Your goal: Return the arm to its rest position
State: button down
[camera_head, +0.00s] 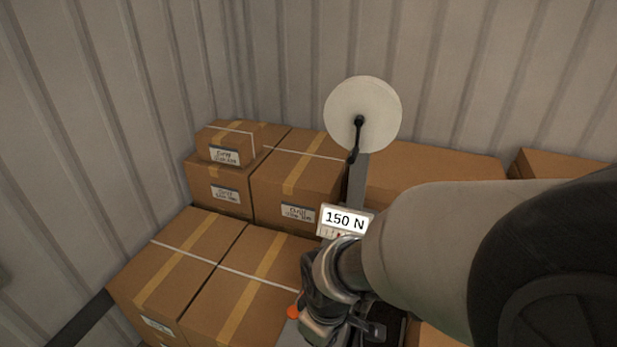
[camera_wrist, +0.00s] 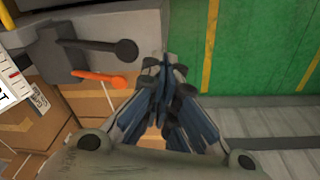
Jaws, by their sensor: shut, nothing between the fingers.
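My gripper (camera_wrist: 166,72) is shut and empty in the wrist view, its dark fingertips together. They appear beside a grey device (camera_wrist: 95,22) that has a black-knobbed lever (camera_wrist: 124,49) and an orange lever (camera_wrist: 98,77). I cannot tell whether the fingers touch the device. In the head view my pale arm reaches in from the right, and its wrist hides most of the gripper and the device. A sign reading "150 N" (camera_head: 344,221) shows just above the wrist. An orange knob (camera_head: 293,312) shows left of it.
Stacked cardboard boxes (camera_head: 190,255) fill the corner behind and left of the arm. A white disc (camera_head: 362,113) with a black crank stands on a grey post. Corrugated walls (camera_head: 290,60) rise behind. Green floor (camera_wrist: 250,50) with yellow lines lies clear at right in the wrist view.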

jog(key=s+d+r+m+t+b, duration=0.2)
jog(key=s+d+r+m+t, duration=0.1)
jog(key=s+d+r+m, duration=0.6)
notch_tip(320, 180, up, 4)
jog(key=d+m, duration=0.1)
jog(key=d, duration=0.2)
jog(key=shift+s+r+b, duration=0.15)
jog(key=shift+r+b, duration=0.05)
jog(key=shift+b, duration=0.1)
